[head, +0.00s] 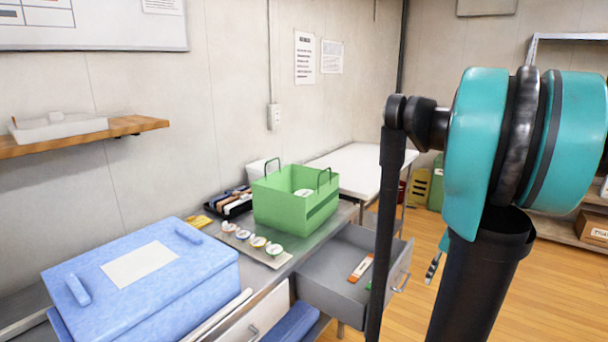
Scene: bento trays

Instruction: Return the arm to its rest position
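My arm (525,145), with teal joint covers and black links, fills the right side of the head view, raised in front of the room. A small dark-and-grey piece (433,266) shows at the left edge of the lower black link. It may be part of my gripper, but I cannot be sure. The rest of my gripper is hidden behind the arm, so its opening and anything in it cannot be seen.
A counter holds a blue lidded box (205,262), a tray (277,262) of small round cups, a green bin (283,218) and a black tray (240,207). An open grey drawer (320,282) juts out left of my arm. A white table (375,172) stands behind.

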